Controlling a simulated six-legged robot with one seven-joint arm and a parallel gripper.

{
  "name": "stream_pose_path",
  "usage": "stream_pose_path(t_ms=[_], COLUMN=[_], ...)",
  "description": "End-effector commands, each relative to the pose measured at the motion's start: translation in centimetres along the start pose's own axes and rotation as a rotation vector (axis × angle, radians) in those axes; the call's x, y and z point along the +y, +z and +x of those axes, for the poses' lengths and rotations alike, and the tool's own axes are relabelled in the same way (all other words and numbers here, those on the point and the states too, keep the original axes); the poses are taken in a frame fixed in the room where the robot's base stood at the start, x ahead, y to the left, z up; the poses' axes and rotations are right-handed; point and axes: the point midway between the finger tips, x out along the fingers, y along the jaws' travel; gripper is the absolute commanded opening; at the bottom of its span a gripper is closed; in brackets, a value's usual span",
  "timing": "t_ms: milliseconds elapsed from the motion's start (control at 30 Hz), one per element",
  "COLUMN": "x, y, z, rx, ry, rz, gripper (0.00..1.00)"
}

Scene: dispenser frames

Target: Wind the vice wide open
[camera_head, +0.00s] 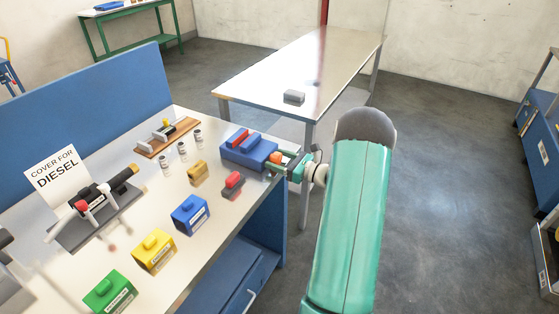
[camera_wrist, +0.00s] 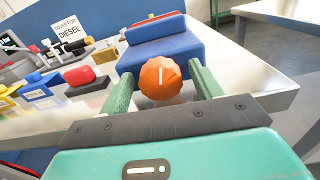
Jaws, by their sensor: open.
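The vice is a blue block (camera_head: 250,150) with a red bar on top, at the right end of the workbench. In the wrist view its blue body (camera_wrist: 160,48) stands just ahead, with a faceted orange knob (camera_wrist: 160,78) marked by a white line on its near face. My gripper (camera_head: 280,162) reaches in from the right at the knob. In the wrist view its two green fingers (camera_wrist: 160,88) stand open, one on each side of the knob. A gap shows between each finger and the knob. The jaw opening of the vice is hard to see.
Blue (camera_head: 190,216), yellow (camera_head: 154,251) and green (camera_head: 109,292) boxes stand along the front of the bench (camera_head: 225,210). A red-topped block (camera_head: 232,184) and several small jars are near the vice.

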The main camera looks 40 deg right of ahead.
Motion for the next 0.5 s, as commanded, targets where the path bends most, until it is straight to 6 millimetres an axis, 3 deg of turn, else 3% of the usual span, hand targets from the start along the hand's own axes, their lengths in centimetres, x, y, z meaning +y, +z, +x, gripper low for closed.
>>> stream_pose_path(t_ms=[100, 333, 500], x=[-0.01, 0.00, 0.00], y=[0.00, 0.01, 0.01], z=[-0.04, -0.06, -0.09], rx=[0.000, 0.000, 0.000], ry=[0.000, 0.000, 0.000], rz=[0.000, 0.000, -0.024], gripper=[0.62, 0.20, 0.20])
